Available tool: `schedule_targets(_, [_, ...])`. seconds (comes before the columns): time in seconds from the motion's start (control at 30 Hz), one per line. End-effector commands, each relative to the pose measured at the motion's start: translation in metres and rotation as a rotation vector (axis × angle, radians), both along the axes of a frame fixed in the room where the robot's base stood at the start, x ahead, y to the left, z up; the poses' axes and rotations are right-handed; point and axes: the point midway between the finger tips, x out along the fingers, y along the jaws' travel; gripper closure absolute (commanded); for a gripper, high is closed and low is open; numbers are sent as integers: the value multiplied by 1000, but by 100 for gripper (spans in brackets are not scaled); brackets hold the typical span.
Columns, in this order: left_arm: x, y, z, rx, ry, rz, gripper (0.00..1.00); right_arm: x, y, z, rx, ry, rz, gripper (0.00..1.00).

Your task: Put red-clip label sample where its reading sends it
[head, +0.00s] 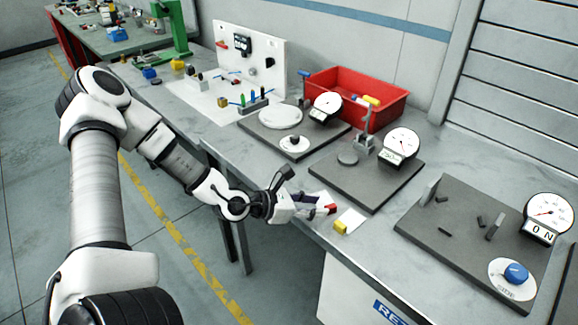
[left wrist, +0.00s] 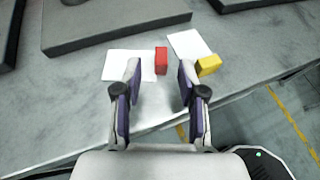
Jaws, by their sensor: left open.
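The red-clip label sample is a white card with a red clip (head: 331,209) at one end, lying flat near the table's front edge. In the left wrist view its red clip (left wrist: 161,60) stands at the card's right side, and its white card (left wrist: 118,66) is partly covered by a finger. My left gripper (head: 304,204) is open and low over the edge. Its fingertips (left wrist: 160,78) in the wrist view lie either side of the line to the red clip, with nothing held. I cannot tell whether they touch the card. My right gripper is out of view.
A yellow-clip sample (head: 340,227) lies close beside the red one. Several gauge stations stand behind and right, including one gauge (head: 402,142) and a display reading 0 N (head: 540,233). A red bin (head: 393,110) is at the back. A white container (head: 345,290) marked "RET" is below the edge.

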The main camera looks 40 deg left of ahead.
Motion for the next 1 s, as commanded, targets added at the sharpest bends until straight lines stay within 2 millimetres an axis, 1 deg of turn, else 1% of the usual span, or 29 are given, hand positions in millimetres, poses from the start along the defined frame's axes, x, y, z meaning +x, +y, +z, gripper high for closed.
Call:
schedule_targets(0.03, [-7, 5, 15, -8, -1, 7, 59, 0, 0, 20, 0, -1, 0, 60])
schedule_targets(0.1, [-16, 8, 19, -9, -1, 5, 59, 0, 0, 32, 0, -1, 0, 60])
schedule_targets(0.2, [-30, 16, 29, -7, 1, 6, 59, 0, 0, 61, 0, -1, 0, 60])
schedule_targets(0.4, [-56, 28, 39, -3, 2, 5, 59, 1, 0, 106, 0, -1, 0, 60])
schedule_targets(0.53, [-67, 33, 40, -1, 0, 0, 59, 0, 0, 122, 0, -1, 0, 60])
schedule_targets(0.63, [-72, 35, 38, 1, 1, -2, 59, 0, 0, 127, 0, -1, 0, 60])
schedule_targets(0.7, [-76, 30, 36, 19, 7, -40, 59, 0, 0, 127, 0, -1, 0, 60])
schedule_targets(0.77, [-84, 17, 32, 63, 27, -134, 59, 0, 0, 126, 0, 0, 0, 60])
schedule_targets(0.87, [-115, -20, 16, 207, 102, -431, 59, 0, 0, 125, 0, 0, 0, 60])
schedule_targets(0.9, [-135, -34, 6, 289, 149, -590, 59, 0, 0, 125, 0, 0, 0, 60])
schedule_targets(0.93, [-153, -41, -4, 358, 190, -716, 59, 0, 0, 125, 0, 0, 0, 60])
schedule_targets(0.97, [-172, -46, -13, 433, 228, -843, 59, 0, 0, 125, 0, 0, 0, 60])
schedule_targets(1.0, [-195, -47, -25, 537, 276, -1011, 59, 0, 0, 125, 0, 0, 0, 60])
